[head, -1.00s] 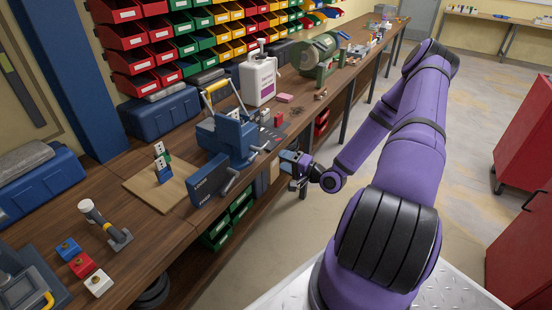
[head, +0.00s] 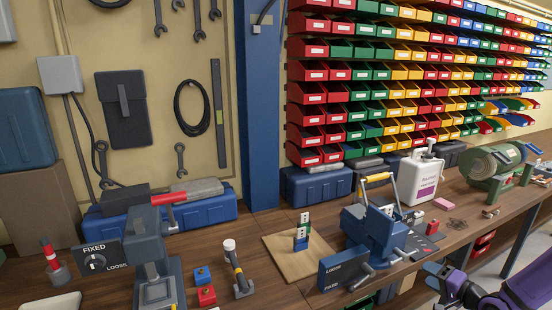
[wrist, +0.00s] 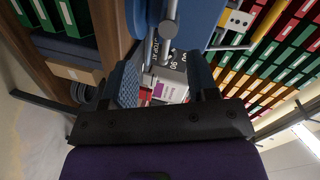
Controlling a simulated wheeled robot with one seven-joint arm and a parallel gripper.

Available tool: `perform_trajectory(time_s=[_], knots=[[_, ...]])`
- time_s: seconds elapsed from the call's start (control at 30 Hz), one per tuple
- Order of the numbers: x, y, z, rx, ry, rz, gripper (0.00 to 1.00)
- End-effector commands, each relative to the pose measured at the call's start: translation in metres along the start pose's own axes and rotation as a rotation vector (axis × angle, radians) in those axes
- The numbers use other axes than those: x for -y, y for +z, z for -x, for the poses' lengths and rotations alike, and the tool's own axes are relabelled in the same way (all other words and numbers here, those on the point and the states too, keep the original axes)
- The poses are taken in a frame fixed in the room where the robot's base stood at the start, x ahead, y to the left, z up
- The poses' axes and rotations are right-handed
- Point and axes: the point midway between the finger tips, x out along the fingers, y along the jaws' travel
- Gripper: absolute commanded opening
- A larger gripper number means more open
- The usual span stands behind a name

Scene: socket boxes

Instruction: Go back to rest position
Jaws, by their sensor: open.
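My gripper (head: 447,280) is at the lower right of the head view, in front of the bench edge, right of the blue vise (head: 378,238). It is open, and nothing shows between its fingers (wrist: 166,88) in the wrist view. A stack of white, green and blue socket boxes (head: 302,236) stands on a wooden board (head: 288,262) left of the vise. A blue box (head: 202,275) and a red box (head: 206,295) sit at the front left of the bench. Most of my arm is out of the head view.
A dark blue LOOSE/FIXED panel (head: 344,271) stands before the vise. A grey press (head: 152,262) is at the left. A white jug (head: 420,180) and a green grinder (head: 493,165) stand farther right. Coloured bins (head: 400,90) cover the wall. Open floor lies right of the bench.

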Motion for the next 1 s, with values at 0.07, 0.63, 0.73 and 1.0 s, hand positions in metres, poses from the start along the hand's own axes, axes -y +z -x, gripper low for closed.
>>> perform_trajectory(time_s=[0.07,0.63,0.73,1.0], knots=[[0.011,-0.006,-0.004,0.041,0.082,0.089,0.54],[0.112,-0.041,0.003,0.208,0.599,0.600,0.54],[0.137,-0.044,0.009,0.221,0.672,0.667,0.54],[0.213,-0.039,0.035,0.239,0.838,0.806,0.54]])
